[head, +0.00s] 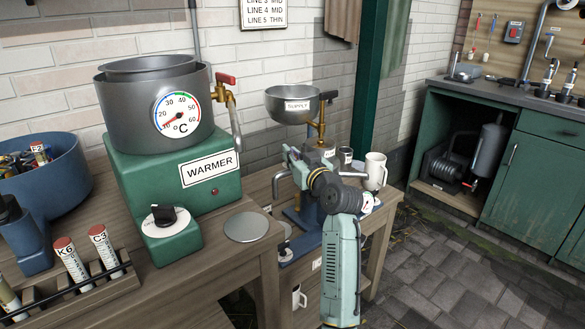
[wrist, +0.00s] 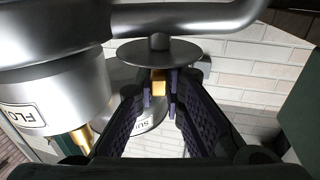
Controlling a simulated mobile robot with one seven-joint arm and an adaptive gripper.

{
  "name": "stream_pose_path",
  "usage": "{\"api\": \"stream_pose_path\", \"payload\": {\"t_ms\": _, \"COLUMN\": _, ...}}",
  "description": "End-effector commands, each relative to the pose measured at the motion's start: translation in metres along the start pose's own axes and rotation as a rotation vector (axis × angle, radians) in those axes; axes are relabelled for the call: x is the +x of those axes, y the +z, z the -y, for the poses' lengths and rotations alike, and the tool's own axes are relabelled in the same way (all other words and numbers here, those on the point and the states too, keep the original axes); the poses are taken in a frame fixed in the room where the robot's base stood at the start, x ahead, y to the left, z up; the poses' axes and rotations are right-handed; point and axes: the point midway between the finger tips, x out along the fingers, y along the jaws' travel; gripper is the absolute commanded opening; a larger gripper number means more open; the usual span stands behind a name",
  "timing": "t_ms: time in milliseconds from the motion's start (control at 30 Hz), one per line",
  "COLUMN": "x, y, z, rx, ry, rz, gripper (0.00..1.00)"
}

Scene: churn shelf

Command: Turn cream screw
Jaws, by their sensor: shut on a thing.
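The cream separator stands on the lower bench in the middle of the head view, with a grey supply bowl (head: 292,106) on top. My gripper (head: 292,162) is at the separator's body, below the bowl. In the wrist view, my gripper (wrist: 158,98) is shut on a small brass piece (wrist: 159,76), which looks like the cream screw. A round grey disc (wrist: 150,52) lies right against this piece. A silver spout tube (wrist: 195,17) runs close by. In the head view my wrist and gripper hide the screw.
The green warmer (head: 160,190) with its grey pot (head: 150,110) stands on the left bench. A white mug (head: 375,172) stands behind my arm on the right. A round metal plate (head: 246,227) lies at the bench edge. Paved floor (head: 440,260) at right is clear.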

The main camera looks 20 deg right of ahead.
Motion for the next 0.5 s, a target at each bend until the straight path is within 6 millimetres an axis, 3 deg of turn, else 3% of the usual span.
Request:
{"api": "stream_pose_path", "payload": {"t_ms": 33, "x": -0.0003, "y": 0.0085, "z": -0.0032, "rx": -0.002, "ry": -0.03, "rz": -0.001, "gripper": 0.0}}
{"api": "stream_pose_path", "payload": {"t_ms": 300, "x": -0.0002, "y": 0.0036, "z": -0.0015, "rx": -0.002, "ry": -0.2, "rz": 0.001, "gripper": 0.0}}
{"api": "stream_pose_path", "payload": {"t_ms": 500, "x": -0.0008, "y": 0.0006, "z": -0.0005, "rx": -0.003, "ry": -0.226, "rz": 0.001, "gripper": 0.0}}
